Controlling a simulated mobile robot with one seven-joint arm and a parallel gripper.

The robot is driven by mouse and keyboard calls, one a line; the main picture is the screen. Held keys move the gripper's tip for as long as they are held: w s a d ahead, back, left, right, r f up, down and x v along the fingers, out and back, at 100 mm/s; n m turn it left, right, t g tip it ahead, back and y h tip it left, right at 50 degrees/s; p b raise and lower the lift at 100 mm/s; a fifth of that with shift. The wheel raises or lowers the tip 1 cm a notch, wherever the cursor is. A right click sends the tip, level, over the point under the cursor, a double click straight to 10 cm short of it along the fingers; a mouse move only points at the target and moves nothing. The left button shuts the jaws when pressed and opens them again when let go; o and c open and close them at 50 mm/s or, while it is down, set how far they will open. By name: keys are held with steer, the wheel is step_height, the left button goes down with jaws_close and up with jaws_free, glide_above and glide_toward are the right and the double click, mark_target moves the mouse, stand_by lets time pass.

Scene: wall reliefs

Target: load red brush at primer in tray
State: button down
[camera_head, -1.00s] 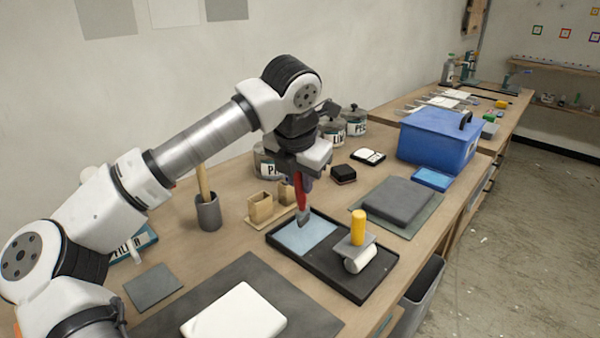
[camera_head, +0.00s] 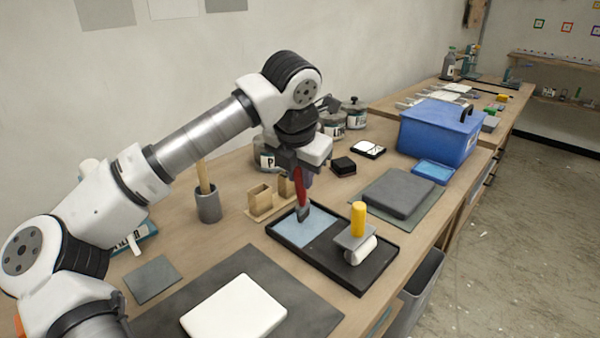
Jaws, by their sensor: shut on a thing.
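The red brush (camera_head: 301,188) is held upright by my gripper (camera_head: 300,168), bristles down. Its dark bristle end is over the light blue primer (camera_head: 298,231) in the left part of the black tray (camera_head: 370,279). The bristles look at or very near the primer's surface; I cannot tell whether they touch. My gripper is shut on the brush handle, and its fingers are partly hidden by the wrist. A roller with a yellow handle (camera_head: 358,219) and a white sleeve rests in the right part of the tray.
A brush holder (camera_head: 261,201) of wooden blocks stands just left of the tray. A grey cup (camera_head: 208,207) holds a stick. Labelled cans (camera_head: 333,126) stand behind my gripper. A white slab (camera_head: 234,309) lies in front, a grey slab (camera_head: 398,193) and blue box (camera_head: 440,134) to the right.

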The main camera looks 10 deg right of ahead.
steer(key=shift+f+b, duration=0.5)
steer(key=shift+b, duration=0.05)
stand_by(1.5)
steer(key=shift+r, duration=0.15)
